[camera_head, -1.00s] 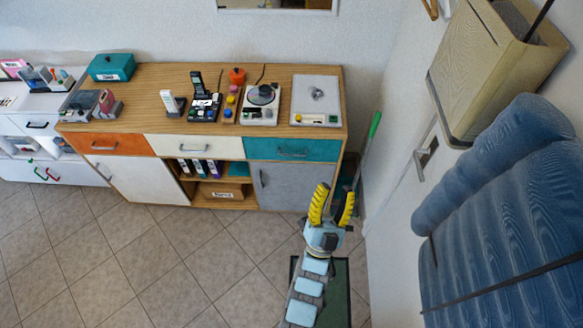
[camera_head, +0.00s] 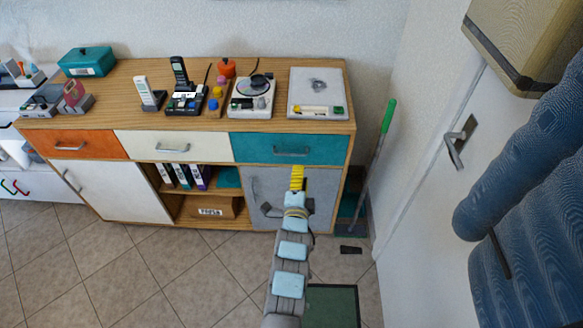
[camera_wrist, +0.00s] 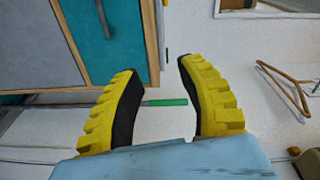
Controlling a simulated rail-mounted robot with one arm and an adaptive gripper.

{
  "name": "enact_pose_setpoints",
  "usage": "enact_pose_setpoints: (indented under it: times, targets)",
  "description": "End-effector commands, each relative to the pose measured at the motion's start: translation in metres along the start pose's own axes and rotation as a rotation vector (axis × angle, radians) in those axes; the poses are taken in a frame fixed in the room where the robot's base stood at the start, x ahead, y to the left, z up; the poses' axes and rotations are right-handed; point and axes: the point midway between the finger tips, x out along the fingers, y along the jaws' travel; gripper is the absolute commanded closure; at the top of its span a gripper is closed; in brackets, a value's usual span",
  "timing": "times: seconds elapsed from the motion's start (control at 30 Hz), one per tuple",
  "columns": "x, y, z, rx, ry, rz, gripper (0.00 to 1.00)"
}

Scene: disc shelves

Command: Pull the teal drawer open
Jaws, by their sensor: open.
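The teal drawer (camera_head: 290,149) is shut, at the top right of the wooden cabinet, with a metal bar handle (camera_head: 291,152) across its front. My gripper (camera_head: 297,178) has yellow fingers and stands in front of the grey door below the drawer, apart from the handle. In the wrist view my gripper (camera_wrist: 160,85) is open and empty. The teal drawer (camera_wrist: 100,35) also shows there at the upper left, with its handle (camera_wrist: 104,18) near the top edge, off to the left of the fingers.
The cabinet top (camera_head: 150,110) holds phones, a turntable (camera_head: 252,95) and a grey device (camera_head: 317,92). An orange drawer (camera_head: 75,145) and a cream drawer (camera_head: 172,146) sit left of the teal one. A green-handled broom (camera_head: 388,117) leans at the right, near a white door with a lever handle (camera_head: 459,143).

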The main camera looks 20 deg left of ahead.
Motion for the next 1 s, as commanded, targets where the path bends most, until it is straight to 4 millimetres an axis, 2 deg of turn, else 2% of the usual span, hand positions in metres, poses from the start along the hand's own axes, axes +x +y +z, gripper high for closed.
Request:
enact_pose_setpoints:
  times: [0.03,0.1,0.23,0.57,1.0]
  targets:
    - [0.005,0.024,0.012,0.035,-0.020,0.030,0.61]
    - [0.009,0.040,0.024,0.082,-0.043,0.075,0.61]
    - [0.015,0.059,0.040,0.148,-0.074,0.137,0.61]
    - [0.025,0.068,0.051,0.191,-0.092,0.178,0.61]
    - [0.068,0.078,0.056,0.187,-0.092,0.181,0.61]
